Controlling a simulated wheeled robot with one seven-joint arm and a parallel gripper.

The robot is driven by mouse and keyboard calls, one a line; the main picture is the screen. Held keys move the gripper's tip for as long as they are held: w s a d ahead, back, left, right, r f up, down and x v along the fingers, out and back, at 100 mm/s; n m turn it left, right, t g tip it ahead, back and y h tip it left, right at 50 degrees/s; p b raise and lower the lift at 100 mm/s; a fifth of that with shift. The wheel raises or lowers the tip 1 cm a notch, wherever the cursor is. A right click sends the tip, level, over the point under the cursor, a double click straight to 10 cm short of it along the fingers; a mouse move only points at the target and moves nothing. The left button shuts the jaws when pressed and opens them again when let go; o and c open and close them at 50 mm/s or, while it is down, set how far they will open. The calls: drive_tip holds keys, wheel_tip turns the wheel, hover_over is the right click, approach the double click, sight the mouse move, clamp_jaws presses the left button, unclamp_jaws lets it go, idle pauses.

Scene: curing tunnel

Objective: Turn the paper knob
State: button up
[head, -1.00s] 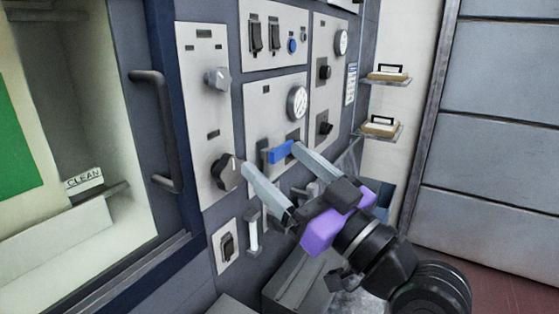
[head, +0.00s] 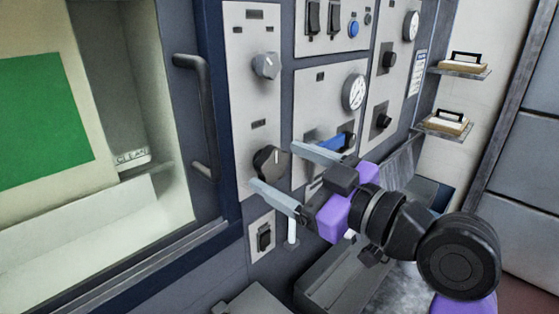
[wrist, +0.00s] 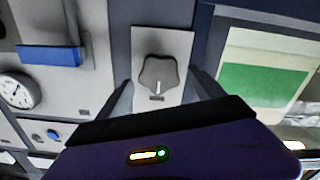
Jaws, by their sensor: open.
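My gripper (head: 273,166) is open in front of the control panel, its two fingers pointing at a dark lobed knob (head: 266,161) with a pale pointer mark. In the wrist view this knob (wrist: 158,73) is ahead, between the spread fingers (wrist: 160,86), with clear space on both sides. I see no contact. A lighter grey knob (head: 265,66) sits above it on the same plate. The labels are too small to read, so I cannot tell which knob is the paper one.
A blue handle (head: 335,142) is beside my upper finger, below a round gauge (head: 354,91). A rocker switch (head: 264,237) is below the knob. A dark door handle (head: 197,115) and a window with a green panel (head: 40,120) are left. Small shelves (head: 447,124) are right.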

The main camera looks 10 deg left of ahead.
drive_tip(key=shift+x, duration=0.85)
drive_tip(key=c, duration=1.4)
drive_tip(key=shift+p, duration=0.3)
drive_tip(key=m+p, duration=0.2)
drive_tip(key=m, duration=0.1)
drive_tip(key=shift+r+m, duration=0.15)
drive_tip(key=shift+m, duration=0.25)
drive_tip(key=m+p, duration=0.2)
drive_tip(key=shift+w+m, duration=0.1)
drive_tip(key=shift+m, duration=0.3)
drive_tip(key=m+p, duration=0.3)
drive_tip(key=m, duration=0.1)
drive_tip(key=shift+d+p, duration=0.15)
drive_tip(key=shift+p, duration=0.2)
drive_tip(key=shift+w+m+p, duration=0.1)
drive_tip(key=shift+m+p, duration=0.9)
drive_tip(key=shift+m, duration=0.6)
